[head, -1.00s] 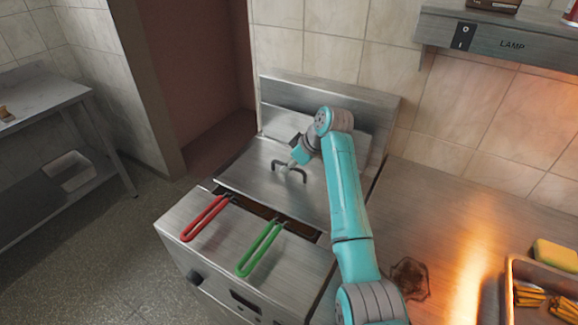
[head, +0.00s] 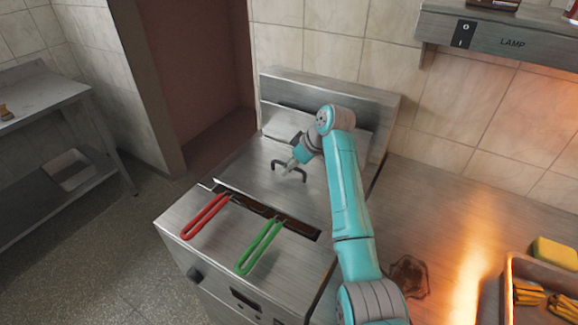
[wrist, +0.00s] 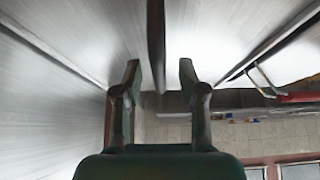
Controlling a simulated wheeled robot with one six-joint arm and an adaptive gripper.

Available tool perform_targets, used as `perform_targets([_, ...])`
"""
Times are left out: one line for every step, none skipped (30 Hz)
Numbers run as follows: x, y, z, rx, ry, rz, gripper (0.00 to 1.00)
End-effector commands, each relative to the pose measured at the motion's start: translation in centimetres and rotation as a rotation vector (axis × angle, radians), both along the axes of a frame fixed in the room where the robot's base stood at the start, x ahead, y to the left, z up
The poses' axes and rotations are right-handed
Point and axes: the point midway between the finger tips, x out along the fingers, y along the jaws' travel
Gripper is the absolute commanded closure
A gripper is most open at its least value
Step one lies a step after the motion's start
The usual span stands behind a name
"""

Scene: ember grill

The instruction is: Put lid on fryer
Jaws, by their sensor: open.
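The lid (head: 255,170) is a flat steel sheet with a dark bar handle (head: 276,166). It lies over most of the fryer (head: 180,222), and a dark strip of the fryer's opening shows along its front edge. My gripper (head: 290,168) is at the handle, partly hidden behind its own wrist. In the wrist view, my gripper's two fingers (wrist: 160,78) are apart, and the dark handle (wrist: 156,40) runs between them without visible contact on either side.
A red basket handle (head: 206,217) and a green basket handle (head: 259,247) stick out at the fryer's front. The upright steel back panel (head: 375,105) stands behind the lid. A counter (head: 450,215) with a tray (head: 510,285) of food lies to the right, under a lamp shelf (head: 510,43).

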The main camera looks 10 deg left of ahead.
Motion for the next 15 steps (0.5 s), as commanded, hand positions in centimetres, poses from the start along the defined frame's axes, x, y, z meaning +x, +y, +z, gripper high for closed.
perform_targets([0.0, -0.4, 0.6, 0.001, -0.003, -0.002, 0.59])
perform_targets([-0.1, -0.6, 1.0, 0.001, -0.003, -0.002, 0.59])
perform_targets([-0.2, -1.0, 1.6, 0.001, -0.004, -0.002, 0.59])
perform_targets([-0.3, -1.3, 2.1, 0.001, -0.005, -0.003, 0.59])
perform_targets([-0.4, -1.6, 2.6, 0.001, -0.004, -0.002, 0.59])
perform_targets([-0.6, -2.0, 3.3, 0.001, -0.005, -0.003, 0.59])
perform_targets([-0.7, -2.3, 3.8, 0.001, -0.004, -0.002, 0.59])
perform_targets([-0.8, -2.6, 4.3, 0.003, -0.005, -0.002, 0.59])
perform_targets([-1.0, -3.0, 5.0, 0.002, -0.003, -0.002, 0.59])
perform_targets([-1.1, -3.3, 5.5, 0.001, -0.005, -0.001, 0.59])
perform_targets([-1.2, -3.6, 6.0, 0.001, -0.005, -0.002, 0.59])
perform_targets([-1.3, -4.0, 6.6, 0.001, -0.005, -0.001, 0.59])
perform_targets([-1.4, -4.2, 7.0, 0.001, -0.005, -0.002, 0.59])
perform_targets([-1.5, -4.4, 7.4, 0.001, -0.005, -0.001, 0.59])
perform_targets([-1.6, -4.7, 7.9, 0.001, -0.004, -0.002, 0.59])
